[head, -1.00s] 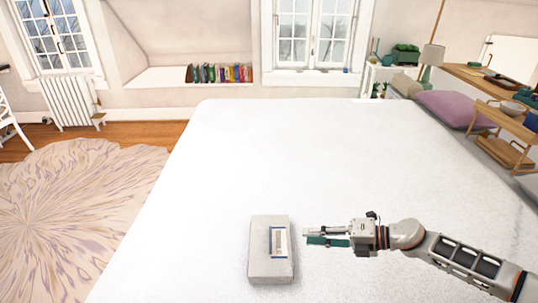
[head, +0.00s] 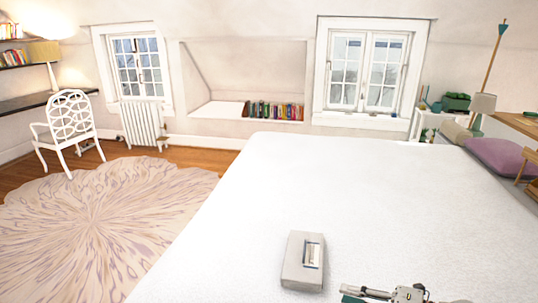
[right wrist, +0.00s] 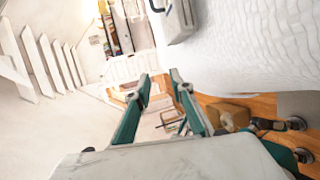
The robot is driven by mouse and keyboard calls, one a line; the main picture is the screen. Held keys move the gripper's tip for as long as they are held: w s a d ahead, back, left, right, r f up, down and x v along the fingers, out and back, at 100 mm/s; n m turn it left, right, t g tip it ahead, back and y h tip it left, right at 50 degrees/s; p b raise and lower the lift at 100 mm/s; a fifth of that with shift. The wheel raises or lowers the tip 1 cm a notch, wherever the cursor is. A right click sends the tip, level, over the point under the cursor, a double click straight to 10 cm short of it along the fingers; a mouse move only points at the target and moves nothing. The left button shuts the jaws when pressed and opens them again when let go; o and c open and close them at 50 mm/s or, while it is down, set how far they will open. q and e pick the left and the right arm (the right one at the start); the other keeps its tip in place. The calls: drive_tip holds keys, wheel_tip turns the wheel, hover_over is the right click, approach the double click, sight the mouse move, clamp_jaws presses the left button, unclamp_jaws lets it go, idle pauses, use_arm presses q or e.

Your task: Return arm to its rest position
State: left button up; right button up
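My right gripper (head: 358,293) shows at the bottom edge of the head view, to the lower right of a grey box on the bed. Its two green-padded fingers stand apart in the right wrist view (right wrist: 160,82), with nothing held between them. Most of the right arm is cut off below the head view. My left gripper and arm are not in view.
The grey box (head: 296,270) with a framed panel on top lies on the wide white bed (head: 250,200), otherwise clear around it. A purple pillow (head: 495,155) lies at the right. A white chair (head: 70,130) and a rug (head: 95,215) are at left.

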drive_tip(key=s+a+f+m+t+h, duration=0.1)
drive_tip(key=m+t, duration=0.1)
drive_tip(key=m, duration=0.2)
drive_tip(key=s+a+f+m+t+h, duration=0.1)
drive_tip(key=a+m, duration=0.1)
drive_tip(key=m, duration=0.2)
drive_tip(key=s+a+f+m+t+h, duration=0.1)
drive_tip(key=a+m+t, duration=0.1)
drive_tip(key=m, duration=0.2)
drive_tip(key=shift+s+a+f+t, duration=0.15)
drive_tip(key=shift+s+f+t, duration=0.05)
drive_tip(key=shift+t, duration=0.1)
drive_tip(key=s+d+f+m+g+h, duration=0.2)
drive_tip(key=s+f+m+h, duration=0.5)
drive_tip(key=s+f+m, duration=0.5)
drive_tip(key=s+d+m, duration=0.1)
drive_tip(key=s+m, duration=0.1)
drive_tip(key=s, duration=0.1)
drive_tip(key=shift+d+f+g, duration=0.25)
drive_tip(key=shift+d+g, duration=0.05)
drive_tip(key=shift+g, duration=0.1)
